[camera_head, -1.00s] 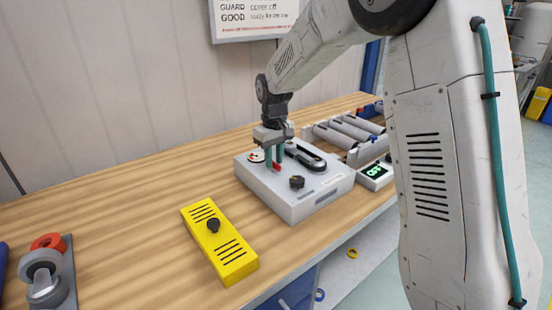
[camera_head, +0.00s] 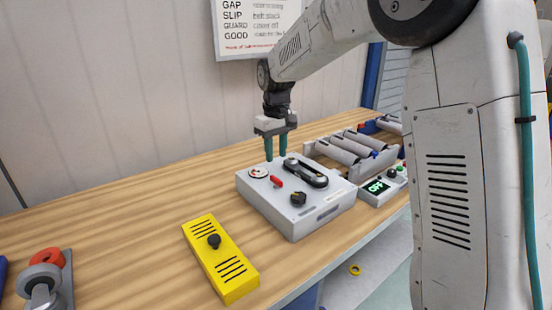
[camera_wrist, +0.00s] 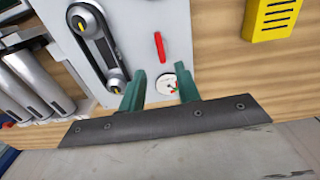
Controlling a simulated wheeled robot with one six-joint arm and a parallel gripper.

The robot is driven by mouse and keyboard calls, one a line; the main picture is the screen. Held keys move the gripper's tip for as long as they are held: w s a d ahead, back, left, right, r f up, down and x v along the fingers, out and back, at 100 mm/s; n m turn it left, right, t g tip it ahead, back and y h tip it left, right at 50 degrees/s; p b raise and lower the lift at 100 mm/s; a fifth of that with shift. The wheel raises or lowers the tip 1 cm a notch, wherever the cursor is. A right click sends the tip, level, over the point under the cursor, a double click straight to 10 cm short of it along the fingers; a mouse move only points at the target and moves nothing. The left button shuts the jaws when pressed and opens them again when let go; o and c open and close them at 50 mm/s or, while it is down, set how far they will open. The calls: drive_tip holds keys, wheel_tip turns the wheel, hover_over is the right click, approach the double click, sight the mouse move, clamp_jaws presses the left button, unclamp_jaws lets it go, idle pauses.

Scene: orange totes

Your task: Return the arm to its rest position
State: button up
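My gripper (camera_head: 275,147) hangs above the back part of the grey machine box (camera_head: 320,211), fingers pointing down. In the wrist view its two green fingers (camera_wrist: 161,92) are apart with nothing between them. On the box top are a red lever (camera_head: 277,181), a small round gauge (camera_head: 258,172), a black belt on pulleys (camera_head: 306,172) and a black knob (camera_head: 298,199). In the wrist view the red lever (camera_wrist: 159,46) stands clear of the fingers, and the gauge (camera_wrist: 168,84) shows between them. My arm is bent over the bench from the right.
A yellow slotted cover (camera_head: 220,260) with a black knob lies on the wooden bench (camera_head: 130,220). A roller unit (camera_head: 345,155) and a box with a green display (camera_head: 376,187) stand right of the machine. A roller with a red ring (camera_head: 45,275) is at far left. Left-middle bench is clear.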

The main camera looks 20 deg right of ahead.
idle(0.4)
drive_tip(key=s+d+r+m, duration=0.1)
drive_tip(key=s+r+m, duration=0.1)
drive_tip(key=s, duration=1.7)
drive_tip(key=s+d+r+m+t, duration=0.1)
drive_tip(key=s+d+r, duration=0.1)
drive_tip(key=s, duration=1.7)
drive_tip(key=shift+s+m, duration=0.35)
drive_tip(key=shift+m, duration=0.05)
drive_tip(key=shift+d, duration=0.1)
